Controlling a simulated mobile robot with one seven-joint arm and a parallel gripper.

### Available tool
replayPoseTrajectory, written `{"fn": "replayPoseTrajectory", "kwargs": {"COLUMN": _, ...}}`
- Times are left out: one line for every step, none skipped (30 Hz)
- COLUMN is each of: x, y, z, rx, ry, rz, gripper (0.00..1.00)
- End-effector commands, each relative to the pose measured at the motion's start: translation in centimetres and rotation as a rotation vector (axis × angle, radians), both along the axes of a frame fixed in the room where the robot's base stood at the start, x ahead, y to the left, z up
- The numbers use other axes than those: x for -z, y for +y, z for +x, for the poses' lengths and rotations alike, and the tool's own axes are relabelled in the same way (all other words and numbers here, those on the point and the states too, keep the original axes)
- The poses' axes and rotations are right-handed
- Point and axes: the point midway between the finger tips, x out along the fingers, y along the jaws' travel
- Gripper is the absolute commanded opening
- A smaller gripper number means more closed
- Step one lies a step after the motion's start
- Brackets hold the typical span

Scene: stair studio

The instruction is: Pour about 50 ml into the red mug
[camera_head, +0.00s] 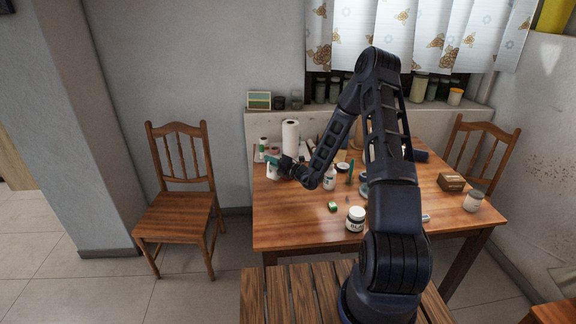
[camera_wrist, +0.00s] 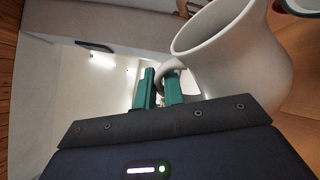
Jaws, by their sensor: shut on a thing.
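My gripper (camera_head: 272,160) is over the far left part of the table. In the wrist view its green fingers (camera_wrist: 160,84) are shut on the handle of a pale cream jug (camera_wrist: 238,60). The jug looks tilted in the wrist view, but that camera is itself turned, so I cannot tell its true tilt. In the head view only a small white part of the jug (camera_head: 271,173) shows below the fingers. Its contents are hidden. I cannot make out the red mug for sure; a dark reddish and pale rim (camera_wrist: 299,6) shows at the wrist view's top right corner.
The wooden table (camera_head: 290,228) also bears a paper roll (camera_head: 290,137), a white bottle (camera_head: 329,180), a black-lidded jar (camera_head: 355,219), a green block (camera_head: 332,206), a brown box (camera_head: 452,182) and a pale jar (camera_head: 473,202). Its front left is clear. Chairs stand either side.

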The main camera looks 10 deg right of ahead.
Motion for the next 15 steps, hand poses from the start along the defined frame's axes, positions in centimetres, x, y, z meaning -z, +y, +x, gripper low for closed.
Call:
{"fn": "replayPoseTrajectory", "kwargs": {"x": 0.3, "y": 0.3, "z": -0.2, "rx": -0.001, "ry": -0.021, "rz": -0.021, "gripper": 0.00}}
{"fn": "replayPoseTrajectory", "kwargs": {"x": 0.7, "y": 0.4, "z": -0.4, "rx": -0.002, "ry": -0.031, "rz": -0.030, "gripper": 0.00}}
{"fn": "replayPoseTrajectory", "kwargs": {"x": 1.0, "y": 0.6, "z": -0.6, "rx": -0.002, "ry": -0.045, "rz": -0.044, "gripper": 0.00}}
{"fn": "replayPoseTrajectory", "kwargs": {"x": 1.3, "y": 0.8, "z": -0.8, "rx": -0.002, "ry": -0.055, "rz": -0.055, "gripper": 0.00}}
{"fn": "replayPoseTrajectory", "kwargs": {"x": 1.5, "y": 0.9, "z": -0.9, "rx": -0.002, "ry": -0.067, "rz": -0.065, "gripper": 0.00}}
{"fn": "replayPoseTrajectory", "kwargs": {"x": 1.9, "y": 1.1, "z": -1.1, "rx": -0.002, "ry": -0.082, "rz": -0.078, "gripper": 0.00}}
{"fn": "replayPoseTrajectory", "kwargs": {"x": 2.1, "y": 1.3, "z": -1.3, "rx": -0.002, "ry": -0.093, "rz": -0.089, "gripper": 0.00}}
{"fn": "replayPoseTrajectory", "kwargs": {"x": 2.4, "y": 1.4, "z": -1.4, "rx": -0.002, "ry": -0.104, "rz": -0.099, "gripper": 0.00}}
{"fn": "replayPoseTrajectory", "kwargs": {"x": 2.8, "y": 1.6, "z": -1.6, "rx": -0.002, "ry": -0.117, "rz": -0.112, "gripper": 0.00}}
{"fn": "replayPoseTrajectory", "kwargs": {"x": 3.1, "y": 1.7, "z": -1.7, "rx": -0.001, "ry": -0.129, "rz": -0.124, "gripper": 0.00}}
{"fn": "replayPoseTrajectory", "kwargs": {"x": 3.1, "y": 1.9, "z": -1.9, "rx": -0.001, "ry": -0.144, "rz": -0.137, "gripper": 0.00}}
{"fn": "replayPoseTrajectory", "kwargs": {"x": 3.2, "y": 2.1, "z": -2.1, "rx": -0.002, "ry": -0.163, "rz": -0.156, "gripper": 0.00}}
{"fn": "replayPoseTrajectory", "kwargs": {"x": 3.3, "y": 2.3, "z": -2.3, "rx": -0.001, "ry": -0.177, "rz": -0.169, "gripper": 0.00}}
{"fn": "replayPoseTrajectory", "kwargs": {"x": 3.4, "y": 2.5, "z": -2.5, "rx": -0.002, "ry": -0.192, "rz": -0.183, "gripper": 0.00}}
{"fn": "replayPoseTrajectory", "kwargs": {"x": 3.5, "y": 2.7, "z": -2.8, "rx": -0.003, "ry": -0.211, "rz": -0.202, "gripper": 0.00}}
